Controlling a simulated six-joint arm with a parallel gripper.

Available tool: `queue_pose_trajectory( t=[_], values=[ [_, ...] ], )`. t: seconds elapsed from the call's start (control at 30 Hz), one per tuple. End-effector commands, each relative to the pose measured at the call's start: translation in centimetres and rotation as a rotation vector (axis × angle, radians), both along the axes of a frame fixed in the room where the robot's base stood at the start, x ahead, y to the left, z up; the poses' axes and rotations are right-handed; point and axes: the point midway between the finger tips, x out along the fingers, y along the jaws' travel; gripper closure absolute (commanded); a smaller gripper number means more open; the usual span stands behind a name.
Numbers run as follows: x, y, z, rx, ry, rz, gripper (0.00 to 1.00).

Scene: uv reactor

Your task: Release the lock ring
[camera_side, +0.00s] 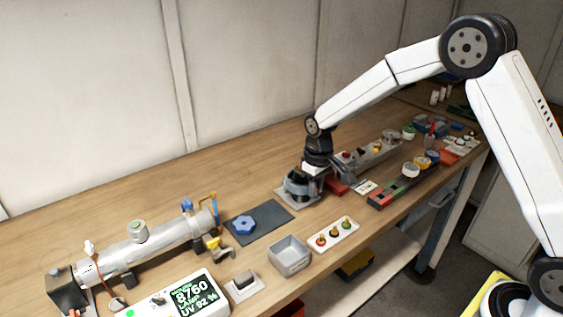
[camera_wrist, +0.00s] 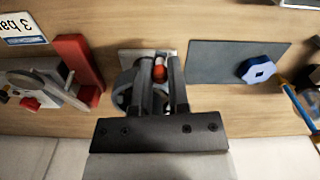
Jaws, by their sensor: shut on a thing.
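My gripper (camera_side: 306,182) points down over a small fixture with a grey round body on a pale plate (camera_side: 299,205), right of the dark mat. In the wrist view the two dark fingers (camera_wrist: 159,72) close around a small orange-red and white piece (camera_wrist: 159,69). The grey curved body (camera_wrist: 124,97) shows beside and behind the fingers. It may be the lock ring, but the fingers hide much of it, and I cannot tell whether they touch it. The pale plate also shows at its top in the wrist view (camera_wrist: 134,54).
A blue hexagonal part (camera_side: 244,225) lies on the dark mat (camera_side: 273,215). The metal reactor tube (camera_side: 165,241) stands at left. A red block (camera_wrist: 79,67) stands close beside my gripper.

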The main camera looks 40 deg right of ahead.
Motion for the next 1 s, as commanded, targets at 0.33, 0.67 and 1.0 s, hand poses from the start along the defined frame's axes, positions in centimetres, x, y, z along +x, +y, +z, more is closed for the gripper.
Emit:
queue_pose_trajectory(
  t=[0.33,0.67,1.0],
  values=[
    [0.5,1.3,0.0,0.000,-0.001,-0.173,1.00],
    [1.1,2.4,0.0,0.000,0.000,-0.338,1.00],
    [1.8,3.2,0.0,0.000,-0.001,-0.475,1.00]
  ],
)
